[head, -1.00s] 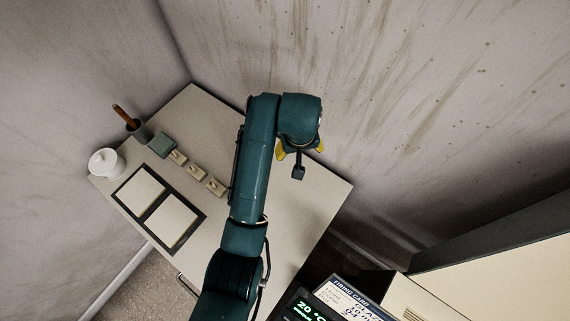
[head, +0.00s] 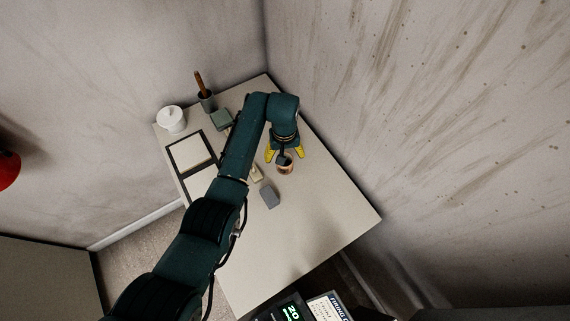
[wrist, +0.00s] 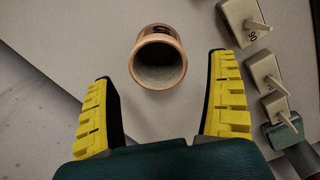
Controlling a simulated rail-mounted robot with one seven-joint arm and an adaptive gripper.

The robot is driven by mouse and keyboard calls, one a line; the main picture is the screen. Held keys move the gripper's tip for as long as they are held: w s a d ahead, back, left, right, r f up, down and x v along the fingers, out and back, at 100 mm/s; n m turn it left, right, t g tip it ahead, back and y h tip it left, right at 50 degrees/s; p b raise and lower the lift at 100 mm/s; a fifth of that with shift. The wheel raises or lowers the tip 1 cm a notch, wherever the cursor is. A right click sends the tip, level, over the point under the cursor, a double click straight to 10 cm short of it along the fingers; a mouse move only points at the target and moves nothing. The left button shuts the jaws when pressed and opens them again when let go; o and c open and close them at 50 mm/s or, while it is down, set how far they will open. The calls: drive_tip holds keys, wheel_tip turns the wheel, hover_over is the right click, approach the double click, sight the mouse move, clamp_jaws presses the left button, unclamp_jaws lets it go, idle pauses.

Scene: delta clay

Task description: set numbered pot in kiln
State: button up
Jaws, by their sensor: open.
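A terracotta-brown pot (head: 285,168) stands on the pale table (head: 330,215). In the wrist view the pot (wrist: 158,60) shows its round open mouth and grey inside, with part of a dark mark on its outer wall. My gripper (head: 285,154) is over the table at the pot. Its yellow fingers are spread wide, with the pot between and just beyond the tips in the wrist view; neither finger visibly touches it. The kiln cannot be made out clearly now; a control display (head: 291,311) and a firing card (head: 327,308) show at the bottom edge.
Several small handled blocks (wrist: 265,72) stand right of the pot in the wrist view. A grey block (head: 270,197) is close to it. A white lidded jar (head: 171,119), a tool cup (head: 206,100) and dark-framed pale panels (head: 192,150) are farther left. The table's front right is clear.

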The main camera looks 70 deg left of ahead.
drive_tip(key=f, duration=0.3)
drive_tip(key=f+b, duration=0.1)
drive_tip(key=f, duration=0.1)
drive_tip(key=shift+s+d, duration=0.1)
drive_tip(key=shift+d, duration=0.3)
drive_tip(key=shift+f, duration=0.2)
drive_tip(key=c, duration=1.3)
